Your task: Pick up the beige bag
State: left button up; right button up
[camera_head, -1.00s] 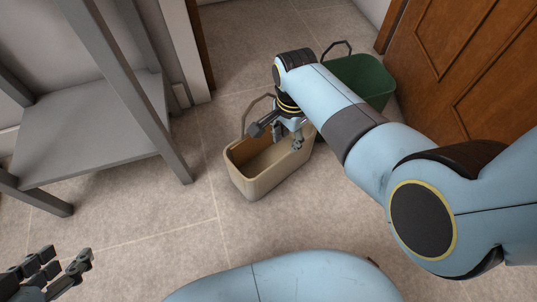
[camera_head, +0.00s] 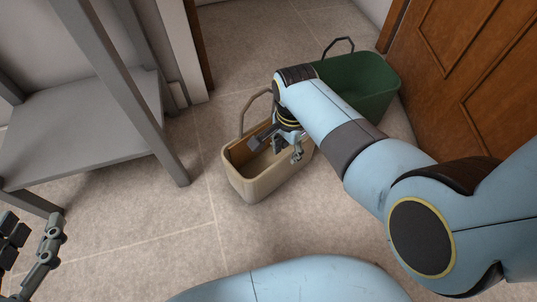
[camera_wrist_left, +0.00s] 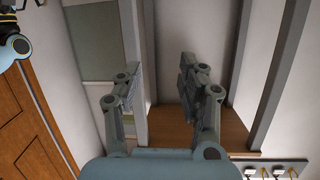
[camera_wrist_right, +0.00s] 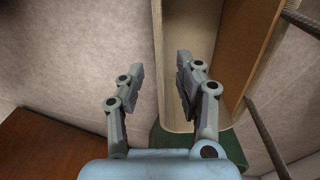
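The beige bag (camera_head: 268,187) stands upright and open-topped on the tiled floor in the middle of the head view, its thin grey handle raised at the back. My right gripper (camera_head: 279,152) is over its opening, pointing down, and partly hides the inside. In the right wrist view the fingers (camera_wrist_right: 158,75) are apart, with the side of the beige bag (camera_wrist_right: 195,35) behind the right finger; I cannot tell whether they touch. My left gripper (camera_head: 32,243) is at the left edge of the head view, away from the bag. Its fingers (camera_wrist_left: 159,78) are open and empty.
A green bag (camera_head: 368,88) stands just behind and right of the beige one, partly behind my right arm. A grey shelf unit (camera_head: 90,115) is on the left, and a brown wooden door (camera_head: 470,75) on the right. The floor front left is clear.

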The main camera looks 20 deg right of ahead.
notch_tip(320, 180, down, 2)
jog(key=shift+f+b, duration=0.2)
jog(key=shift+b, duration=0.6)
pick_arm(q)
jog(key=w+d+r+m+t+h, duration=0.1)
jog(key=w+r+t, duration=0.4)
jog(key=r, duration=0.6)
jog(key=shift+w+d+r+t+h, duration=0.15)
jog(key=shift+w+r+t+h, duration=0.15)
jog(key=shift+w, duration=0.05)
pick_arm(e)
jog(key=shift+c, duration=0.3)
grip_shut()
